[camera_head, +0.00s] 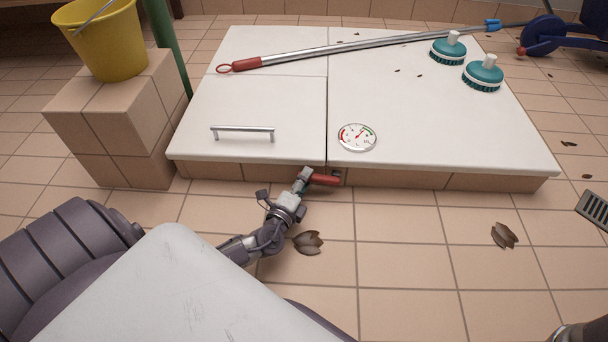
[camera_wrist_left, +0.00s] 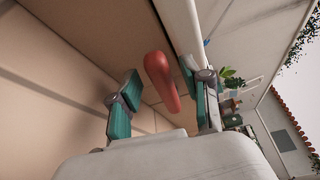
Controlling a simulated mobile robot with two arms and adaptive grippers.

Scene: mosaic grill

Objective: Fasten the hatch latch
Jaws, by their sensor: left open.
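The hatch latch is a red handle (camera_head: 325,179) on the front side of the low tiled box, just under the white lid's edge near the seam. It points right and lies roughly level. My left gripper (camera_head: 306,176) is at the handle's left end, below the lid edge. In the left wrist view, the red handle (camera_wrist_left: 162,82) lies between the two teal-padded fingers of my open left gripper (camera_wrist_left: 160,100), with gaps on both sides. The white hatch lid (camera_head: 260,105) with a metal bar handle (camera_head: 243,130) lies flat and closed.
A round gauge (camera_head: 357,137) sits on the lid right of the seam. A long pole (camera_head: 340,49) and two teal brushes (camera_head: 482,75) lie on top. A yellow bucket (camera_head: 108,45) stands on a tiled block at left. Dry leaves (camera_head: 308,242) dot the open floor.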

